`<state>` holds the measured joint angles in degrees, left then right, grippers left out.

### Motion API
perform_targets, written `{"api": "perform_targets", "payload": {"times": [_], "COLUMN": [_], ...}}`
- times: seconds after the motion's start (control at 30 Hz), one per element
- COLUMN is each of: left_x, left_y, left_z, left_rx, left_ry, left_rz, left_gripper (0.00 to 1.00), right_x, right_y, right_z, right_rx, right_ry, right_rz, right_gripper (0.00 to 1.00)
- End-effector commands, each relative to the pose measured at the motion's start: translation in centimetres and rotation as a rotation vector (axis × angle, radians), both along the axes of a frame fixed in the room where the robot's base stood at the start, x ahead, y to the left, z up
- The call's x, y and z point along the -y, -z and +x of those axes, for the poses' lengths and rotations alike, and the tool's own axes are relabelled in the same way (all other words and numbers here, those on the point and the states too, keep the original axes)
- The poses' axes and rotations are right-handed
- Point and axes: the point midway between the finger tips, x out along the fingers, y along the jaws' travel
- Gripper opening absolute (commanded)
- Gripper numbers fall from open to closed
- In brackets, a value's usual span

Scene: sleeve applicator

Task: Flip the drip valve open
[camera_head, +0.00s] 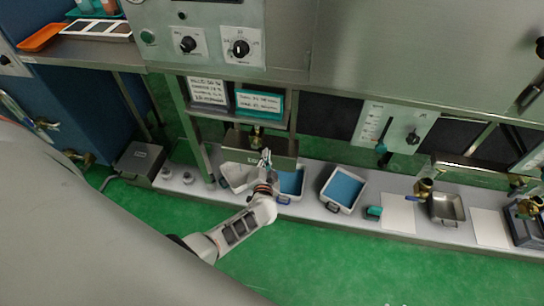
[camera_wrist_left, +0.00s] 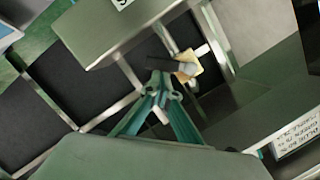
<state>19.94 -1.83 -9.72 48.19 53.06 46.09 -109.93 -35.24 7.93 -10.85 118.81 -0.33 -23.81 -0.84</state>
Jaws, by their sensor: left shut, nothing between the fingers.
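A small brass valve (camera_head: 257,133) hangs under the machine's front, above a steel plate and the trays; I take it as the drip valve. In the left wrist view the brass valve body (camera_wrist_left: 187,68) shows just past my fingertips, with a dark lever-like part (camera_wrist_left: 160,64) beside it. My left gripper (camera_head: 266,157) reaches up from below, just under the valve. In the left wrist view its teal fingers (camera_wrist_left: 160,90) are shut together and hold nothing. The tips overlap the dark part in the picture; I cannot tell whether they touch it. My right gripper is not in view.
White trays with blue liners (camera_head: 343,190) stand on the low grey shelf (camera_head: 310,215) close to my left gripper. Another brass valve with a blue handle (camera_head: 423,187) is farther right, near a metal pan (camera_head: 446,208). The green floor (camera_head: 330,265) in front is clear.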

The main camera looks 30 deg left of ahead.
Motion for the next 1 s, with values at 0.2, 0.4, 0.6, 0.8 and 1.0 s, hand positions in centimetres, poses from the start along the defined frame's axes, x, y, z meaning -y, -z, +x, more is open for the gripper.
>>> {"api": "perform_targets", "payload": {"times": [0.2, 0.4, 0.6, 0.8, 1.0], "left_x": [-1.1, -1.6, -2.1, -2.7, -3.1], "left_y": [1.3, 2.5, 3.3, 3.6, 3.6], "left_z": [-0.2, -0.4, -0.6, -0.7, -0.7], "left_rx": [-0.05, -0.106, -0.155, -0.192, -0.196], "left_ry": [-0.002, -0.001, 0.0, -0.001, -0.001], "left_rz": [0.155, 0.339, 0.508, 0.646, 0.674], "left_gripper": [0.0, 0.0, 0.0, 0.0, 0.0], "right_x": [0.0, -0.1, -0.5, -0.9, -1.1], "right_y": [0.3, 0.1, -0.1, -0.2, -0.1], "right_z": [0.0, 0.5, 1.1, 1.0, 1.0], "right_rx": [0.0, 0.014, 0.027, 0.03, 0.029], "right_ry": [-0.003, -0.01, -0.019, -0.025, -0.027], "right_rz": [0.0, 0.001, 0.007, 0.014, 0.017], "right_gripper": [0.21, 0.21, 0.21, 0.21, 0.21]}}
